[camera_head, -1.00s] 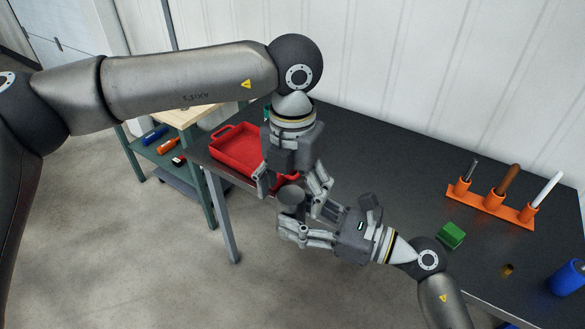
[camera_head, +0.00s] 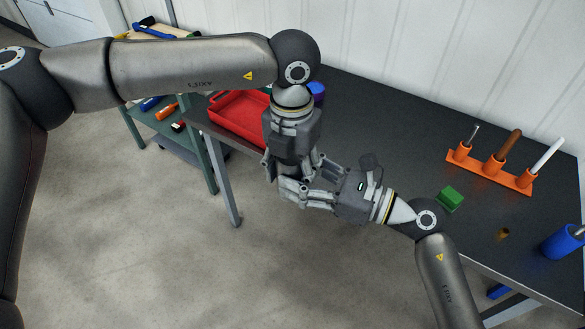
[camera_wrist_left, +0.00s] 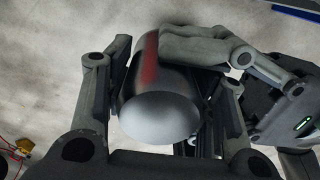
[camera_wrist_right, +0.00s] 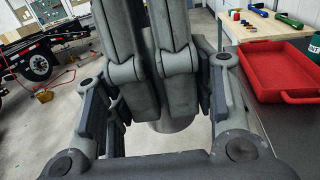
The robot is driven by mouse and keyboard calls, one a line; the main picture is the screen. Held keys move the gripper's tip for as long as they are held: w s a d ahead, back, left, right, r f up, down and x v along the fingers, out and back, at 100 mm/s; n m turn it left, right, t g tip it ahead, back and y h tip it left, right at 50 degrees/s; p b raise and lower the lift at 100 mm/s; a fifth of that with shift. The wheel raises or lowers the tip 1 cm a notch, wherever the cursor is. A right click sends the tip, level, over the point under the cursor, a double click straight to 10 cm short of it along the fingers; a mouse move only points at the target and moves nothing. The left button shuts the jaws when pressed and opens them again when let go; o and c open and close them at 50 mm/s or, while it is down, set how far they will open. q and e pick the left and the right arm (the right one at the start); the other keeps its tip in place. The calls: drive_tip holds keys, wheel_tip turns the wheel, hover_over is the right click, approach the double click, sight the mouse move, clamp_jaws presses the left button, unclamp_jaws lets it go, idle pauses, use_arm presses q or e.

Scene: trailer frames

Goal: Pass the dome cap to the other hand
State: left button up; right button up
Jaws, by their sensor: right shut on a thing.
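The dome cap (camera_wrist_left: 160,112) is a shiny dark metal cylinder with a rounded pale end, large in the left wrist view. In the right wrist view its lower end (camera_wrist_right: 172,125) shows behind the other gripper's fingers. My right gripper (camera_head: 303,192) is shut on it from the side. My left gripper (camera_head: 286,172) points down over the cap, its open fingers on either side of it. I cannot tell whether they touch it. In the head view the two grippers meet and hide most of the cap, in front of the table's near edge.
A red tray (camera_head: 240,117) lies on the dark table (camera_head: 395,135) behind the grippers. A green block (camera_head: 450,198), an orange rack (camera_head: 490,172) with upright tools and a blue cup (camera_head: 563,243) stand on the right. The table's middle is clear.

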use_arm(q)
drive_tip(key=shift+d, duration=0.1)
drive_tip(key=shift+c, duration=1.7)
use_arm(e)
drive_tip(key=o, duration=1.2)
drive_tip(key=shift+c, duration=0.2)
